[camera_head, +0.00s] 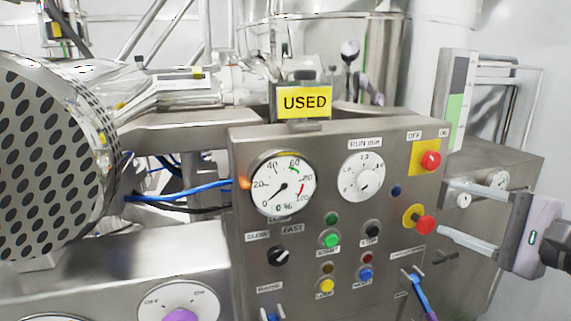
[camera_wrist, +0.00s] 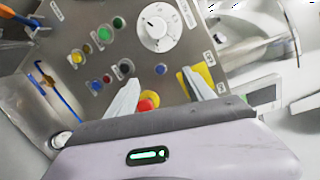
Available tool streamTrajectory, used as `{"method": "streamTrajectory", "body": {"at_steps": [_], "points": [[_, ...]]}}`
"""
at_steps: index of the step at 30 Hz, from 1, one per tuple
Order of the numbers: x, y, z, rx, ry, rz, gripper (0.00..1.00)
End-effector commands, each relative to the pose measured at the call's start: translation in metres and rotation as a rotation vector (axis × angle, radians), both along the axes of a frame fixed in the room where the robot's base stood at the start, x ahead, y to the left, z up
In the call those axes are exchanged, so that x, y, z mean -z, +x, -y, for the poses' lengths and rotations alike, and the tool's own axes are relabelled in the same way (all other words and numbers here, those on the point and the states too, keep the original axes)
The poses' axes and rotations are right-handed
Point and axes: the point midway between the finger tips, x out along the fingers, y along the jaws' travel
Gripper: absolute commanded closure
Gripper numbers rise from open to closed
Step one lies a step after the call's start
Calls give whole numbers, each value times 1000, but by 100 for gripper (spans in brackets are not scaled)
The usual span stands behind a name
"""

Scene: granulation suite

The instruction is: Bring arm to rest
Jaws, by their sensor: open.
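My gripper (camera_head: 442,208) is at the right of the head view, beside the right part of a steel control panel (camera_head: 250,225). Its two fingers are apart and point left toward the panel, with nothing between them. The lower red knob on a yellow base (camera_head: 426,225) lies just beyond the fingertips. In the wrist view my gripper (camera_wrist: 164,84) shows both fingers spread, with the red knob (camera_wrist: 148,100) between them, partly hidden by the gripper body. I cannot tell whether a finger touches the knob.
The panel carries a gauge (camera_head: 283,183), a timer dial (camera_head: 363,177), several buttons and an upper red switch (camera_head: 431,160). A yellow USED sign (camera_head: 304,102) stands on top. A perforated drum (camera_head: 50,165) is at left. A blue-handled lever (camera_head: 419,295) sits below the gripper.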

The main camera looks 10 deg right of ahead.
Motion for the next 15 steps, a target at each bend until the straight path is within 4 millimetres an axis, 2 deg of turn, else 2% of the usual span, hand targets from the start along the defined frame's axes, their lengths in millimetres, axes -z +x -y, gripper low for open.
{"method": "streamTrajectory", "body": {"at_steps": [1,4,6,8,9,12,15], "points": [[14,15,-49,-103,-30,-71,39],[56,19,-147,-311,-140,-249,39],[91,-1,-211,-452,-277,-377,39],[123,-31,-254,-564,-452,-475,39],[143,-54,-272,-624,-597,-521,39],[173,-92,-286,-704,-911,-535,39],[184,-106,-287,-730,-1104,-489,39]]}}
